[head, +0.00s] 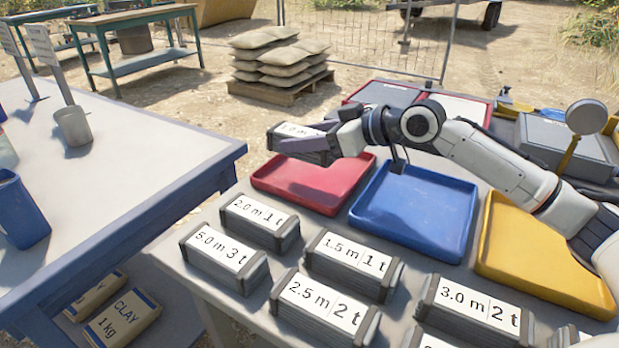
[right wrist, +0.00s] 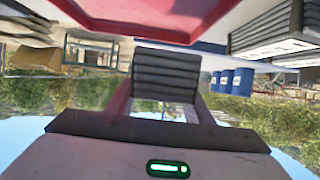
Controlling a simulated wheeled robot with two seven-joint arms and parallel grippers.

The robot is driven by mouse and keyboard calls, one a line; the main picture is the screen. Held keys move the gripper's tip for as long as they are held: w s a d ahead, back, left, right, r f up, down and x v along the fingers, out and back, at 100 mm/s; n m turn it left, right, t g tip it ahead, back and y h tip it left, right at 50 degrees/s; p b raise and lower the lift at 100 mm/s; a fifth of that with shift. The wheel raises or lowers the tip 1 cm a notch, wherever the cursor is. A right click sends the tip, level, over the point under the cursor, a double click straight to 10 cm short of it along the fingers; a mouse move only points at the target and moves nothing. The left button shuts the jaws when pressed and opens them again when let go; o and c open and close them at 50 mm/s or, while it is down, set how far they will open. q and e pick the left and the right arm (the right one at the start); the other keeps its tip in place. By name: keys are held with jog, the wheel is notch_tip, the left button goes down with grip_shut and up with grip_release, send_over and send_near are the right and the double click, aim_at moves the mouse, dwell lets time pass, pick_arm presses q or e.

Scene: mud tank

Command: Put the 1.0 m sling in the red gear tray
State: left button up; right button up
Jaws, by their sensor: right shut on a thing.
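The 1.0 m sling (head: 285,129) is a dark folded bundle with a white label, held in the air over the back left part of the red gear tray (head: 268,183). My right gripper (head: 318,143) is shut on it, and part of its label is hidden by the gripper. In the right wrist view the bundle's dark ribbed side (right wrist: 167,75) shows between the fingers, with the red tray (right wrist: 125,10) at the top of the picture. The red tray looks empty. My left gripper is not in view.
A blue tray (head: 413,212) and a yellow tray (head: 545,265) stand to the right. Several labelled slings, such as the 2.0 m one (head: 260,222) and the 1.5 m one (head: 352,264), lie in front. A blue-edged table (head: 150,155) is at the left.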

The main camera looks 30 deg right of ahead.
aim_at(305, 185)
notch_tip(305, 185, down, 8)
jog(key=shift+r+b, duration=0.1)
jog(key=shift+b, duration=0.5)
jog(key=o, duration=1.3)
jog(key=shift+f, duration=0.2)
jog(key=shift+d+r, duration=0.1)
jog(key=shift+r, duration=0.05)
